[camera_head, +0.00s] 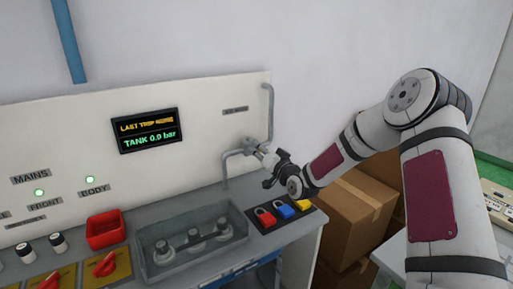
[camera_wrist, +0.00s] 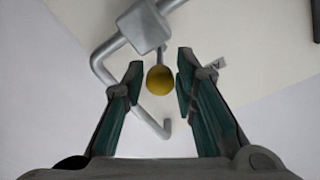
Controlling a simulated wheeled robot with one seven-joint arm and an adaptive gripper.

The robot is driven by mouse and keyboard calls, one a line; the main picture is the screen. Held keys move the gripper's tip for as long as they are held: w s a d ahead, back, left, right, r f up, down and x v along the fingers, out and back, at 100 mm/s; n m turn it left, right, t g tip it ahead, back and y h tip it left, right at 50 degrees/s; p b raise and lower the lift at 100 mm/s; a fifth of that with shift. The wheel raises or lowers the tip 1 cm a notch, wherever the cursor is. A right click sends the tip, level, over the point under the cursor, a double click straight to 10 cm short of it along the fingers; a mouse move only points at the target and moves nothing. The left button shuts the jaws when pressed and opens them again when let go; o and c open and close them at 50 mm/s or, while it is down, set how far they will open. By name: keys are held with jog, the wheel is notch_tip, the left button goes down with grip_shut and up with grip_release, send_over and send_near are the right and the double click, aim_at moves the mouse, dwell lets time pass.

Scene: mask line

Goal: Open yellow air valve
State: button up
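The yellow air valve shows in the wrist view as a round yellow knob (camera_wrist: 160,80) on a short stem below a grey valve block (camera_wrist: 145,27) on a bent grey pipe. My gripper (camera_wrist: 156,72) is open, with one finger on each side of the knob; a gap shows on both sides. In the head view my gripper (camera_head: 272,166) is at the pipe (camera_head: 237,153) on the right end of the panel, and it hides most of the valve there.
The bench holds a grey tray (camera_head: 150,262), a red bin (camera_head: 105,230) and red, blue and yellow padlocks (camera_head: 285,211). A display (camera_head: 146,130) on the panel reads "TANK 0.0 bar". Cardboard boxes (camera_head: 352,214) stand right of the bench, below my arm.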

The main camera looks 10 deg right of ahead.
jog(key=shift+x, duration=1.4)
grip_shut()
